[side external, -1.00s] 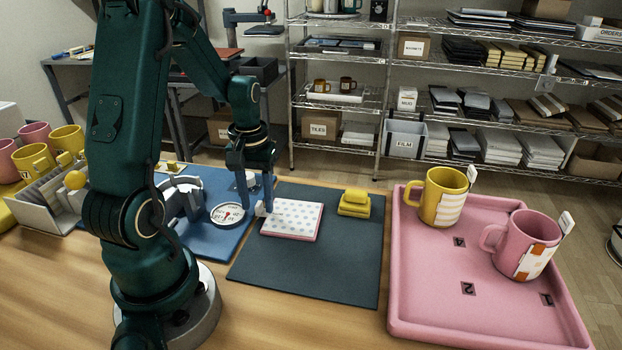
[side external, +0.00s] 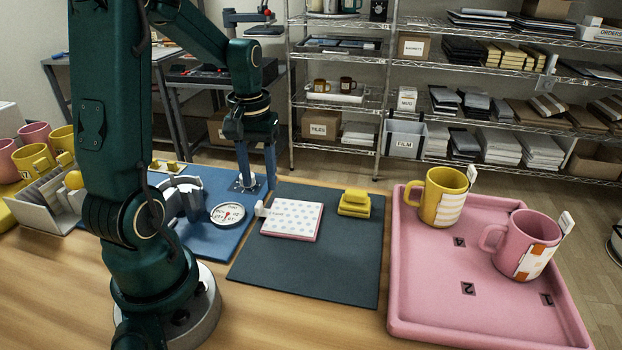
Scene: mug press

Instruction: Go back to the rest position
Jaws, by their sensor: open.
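My gripper (side external: 257,180) points down above the back right corner of the blue mat (side external: 215,238). Its two blue fingers are apart and nothing shows between them. A mug press with a round dial (side external: 228,214) stands on the blue mat, partly hidden behind my arm. A white dotted pad with a pink edge (side external: 292,221) lies on the dark mat (side external: 330,262), right of my gripper and apart from it. A small white piece (side external: 261,209) sits at the pad's left corner.
A yellow stacked block (side external: 354,203) sits on the dark mat. A pink tray (side external: 440,290) at right holds a yellow mug (side external: 441,199) and a pink mug (side external: 521,246). More mugs (side external: 35,158) and a grey rack (side external: 45,190) are at left. Shelves stand behind.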

